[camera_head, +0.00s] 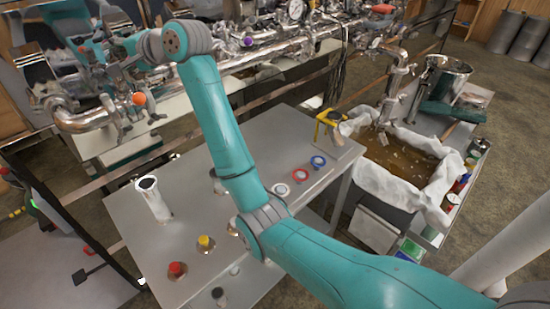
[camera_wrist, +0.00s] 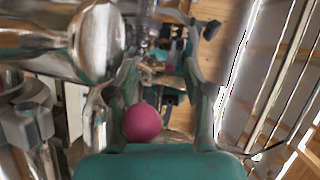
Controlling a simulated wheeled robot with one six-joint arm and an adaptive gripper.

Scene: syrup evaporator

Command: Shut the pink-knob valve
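In the wrist view, the pink knob (camera_wrist: 141,123) is a round ball between the two fingers of my gripper (camera_wrist: 162,68), close to the palm and nearer the left finger. The fingers are apart, and a gap shows between the knob and the right finger. I cannot tell whether the left finger touches the knob. In the head view, my gripper (camera_head: 90,50) is at the upper left by the steel piping. A small reddish knob (camera_head: 81,48) shows there among the teal parts. The valve's body and lever are mostly hidden.
An orange knob (camera_head: 138,98) sits on the pipe below my wrist, and a purple knob (camera_head: 248,41) farther right. Shiny pipe (camera_wrist: 45,45) lies close left of my fingers. A grey table (camera_head: 125,215) carries colored knobs and rings. A cloth-lined tub (camera_head: 440,190) stands right.

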